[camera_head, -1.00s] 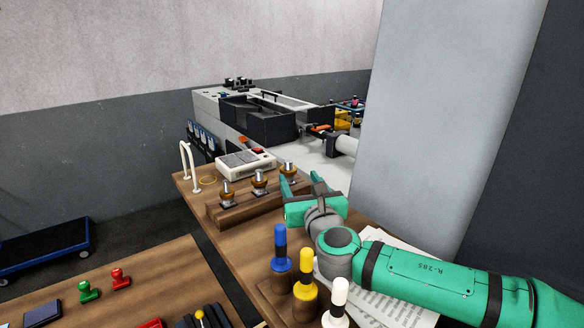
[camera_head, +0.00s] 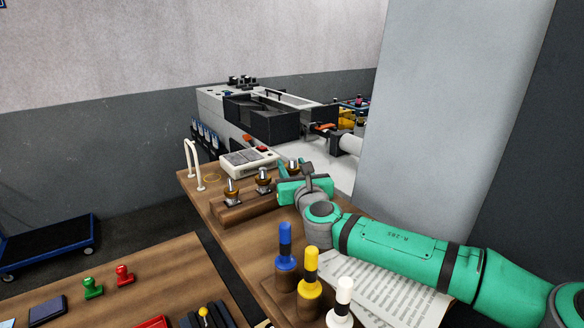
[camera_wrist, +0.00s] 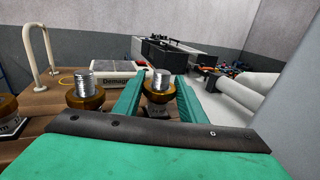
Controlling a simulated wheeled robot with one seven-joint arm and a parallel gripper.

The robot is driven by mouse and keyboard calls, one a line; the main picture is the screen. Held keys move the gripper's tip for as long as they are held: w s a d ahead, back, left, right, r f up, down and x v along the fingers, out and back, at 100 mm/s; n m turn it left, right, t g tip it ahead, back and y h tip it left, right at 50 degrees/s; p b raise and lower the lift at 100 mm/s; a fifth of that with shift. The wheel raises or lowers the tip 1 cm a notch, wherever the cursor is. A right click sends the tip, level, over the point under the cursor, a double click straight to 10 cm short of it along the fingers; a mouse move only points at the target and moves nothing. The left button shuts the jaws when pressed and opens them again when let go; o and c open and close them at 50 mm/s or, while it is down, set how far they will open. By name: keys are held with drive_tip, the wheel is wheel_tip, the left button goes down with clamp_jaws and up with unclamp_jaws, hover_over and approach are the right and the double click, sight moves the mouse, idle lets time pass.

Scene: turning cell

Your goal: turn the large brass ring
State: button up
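Three brass rings sit around threaded metal posts in a row on a wooden block (camera_head: 238,210). In the head view they are the left ring (camera_head: 231,196), the middle ring (camera_head: 264,183) and the right ring (camera_head: 293,171). I cannot tell for sure which is the largest. My gripper (camera_head: 296,181) is at the right end of the row. In the wrist view my gripper (camera_wrist: 159,84) is open, with one green finger on each side of the right ring (camera_wrist: 159,95); I cannot tell if they touch it. The middle ring (camera_wrist: 86,99) is outside, left of the left finger.
A white labelled device (camera_head: 247,162) stands behind the block, with a white hoop handle (camera_head: 193,165) at the left. Blue (camera_head: 285,250), yellow (camera_head: 310,270) and white (camera_head: 342,300) pegs stand in front, beside printed sheets (camera_head: 385,290). A grey pillar (camera_head: 450,120) rises at the right.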

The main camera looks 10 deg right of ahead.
drive_tip(key=shift+s+d, duration=0.2)
drive_tip(key=shift+d, duration=0.1)
drive_tip(key=shift+c, duration=0.9)
drive_tip(key=shift+a, duration=0.45)
drive_tip(key=shift+m+h, duration=0.3)
drive_tip(key=shift+h, duration=0.2)
drive_tip(key=shift+d, duration=0.15)
drive_tip(key=shift+w, duration=0.15)
drive_tip(key=shift+d, duration=0.15)
drive_tip(key=o, duration=1)
drive_tip(key=shift+a, duration=0.25)
